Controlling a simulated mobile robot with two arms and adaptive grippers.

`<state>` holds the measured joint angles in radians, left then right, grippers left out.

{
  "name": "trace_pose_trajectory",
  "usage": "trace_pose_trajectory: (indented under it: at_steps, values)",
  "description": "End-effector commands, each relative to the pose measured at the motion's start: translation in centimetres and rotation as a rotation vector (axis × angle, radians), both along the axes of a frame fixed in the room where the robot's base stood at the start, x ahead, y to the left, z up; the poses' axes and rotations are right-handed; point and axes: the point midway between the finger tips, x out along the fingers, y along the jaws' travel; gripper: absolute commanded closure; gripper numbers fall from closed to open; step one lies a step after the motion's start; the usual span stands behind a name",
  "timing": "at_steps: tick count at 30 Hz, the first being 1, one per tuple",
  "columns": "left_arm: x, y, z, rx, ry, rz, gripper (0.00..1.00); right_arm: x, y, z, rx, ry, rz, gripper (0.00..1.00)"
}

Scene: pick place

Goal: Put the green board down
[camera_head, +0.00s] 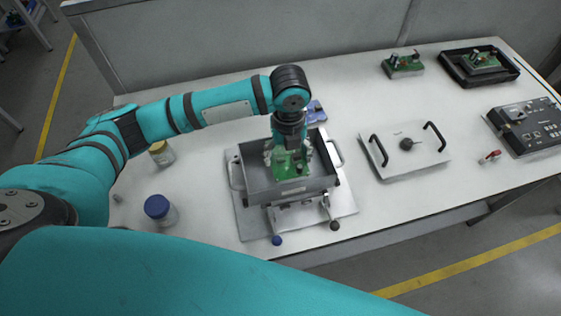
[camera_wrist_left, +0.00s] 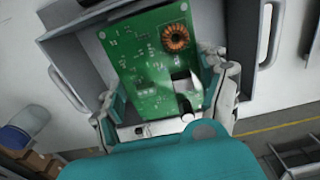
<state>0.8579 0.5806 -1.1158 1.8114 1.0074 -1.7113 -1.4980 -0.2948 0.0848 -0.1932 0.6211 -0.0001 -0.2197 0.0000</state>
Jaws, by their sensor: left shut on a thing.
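The green board (camera_head: 290,165) is in my left gripper (camera_head: 288,158), over the open grey metal box (camera_head: 325,183) in the middle of the table. In the left wrist view the green board (camera_wrist_left: 155,58) has a copper coil and white parts on it. The two fingers of my left gripper (camera_wrist_left: 170,100) are shut on its opposite sides. The grey box walls (camera_wrist_left: 70,58) show around the board there. I cannot tell whether the board touches the box floor. My right gripper is not in view.
A grey lid with two black handles (camera_head: 400,155) lies right of the box. Two jars, one blue-capped (camera_head: 160,209) and one yellow-capped (camera_head: 161,153), stand at left. Another green board (camera_head: 403,66), a black tray (camera_head: 507,76) and a control panel (camera_head: 528,127) are at right.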

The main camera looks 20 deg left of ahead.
Motion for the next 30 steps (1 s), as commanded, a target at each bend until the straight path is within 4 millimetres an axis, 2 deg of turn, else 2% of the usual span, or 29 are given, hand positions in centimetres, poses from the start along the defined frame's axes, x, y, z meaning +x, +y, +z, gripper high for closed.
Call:
trace_pose_trajectory:
  at_steps: [2, 6, 14, 19, 25, 26, 30]
  values:
    - [-0.1, 0.0, -1.1, 0.001, 0.003, 0.001, 0.68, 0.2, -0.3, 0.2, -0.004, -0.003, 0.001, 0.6]
    - [0.0, 0.0, -2.1, 0.0, 0.0, 0.002, 0.68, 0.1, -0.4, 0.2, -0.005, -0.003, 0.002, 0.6]
    - [0.0, 0.1, -5.3, 0.0, 0.001, 0.002, 0.68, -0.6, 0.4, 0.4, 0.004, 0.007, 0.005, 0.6]
    - [0.1, 0.1, -5.6, 0.0, -0.002, 0.002, 0.68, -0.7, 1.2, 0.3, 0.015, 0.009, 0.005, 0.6]
    - [0.0, 0.1, -5.9, 0.001, -0.001, 0.003, 0.68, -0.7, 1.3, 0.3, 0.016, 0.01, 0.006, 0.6]
    - [0.0, 0.1, -5.8, 0.001, -0.001, 0.002, 0.2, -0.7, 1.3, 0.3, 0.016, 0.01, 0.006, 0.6]
    - [0.0, 0.1, -5.8, 0.001, -0.001, 0.002, 0.02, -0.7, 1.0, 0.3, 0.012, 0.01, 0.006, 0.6]
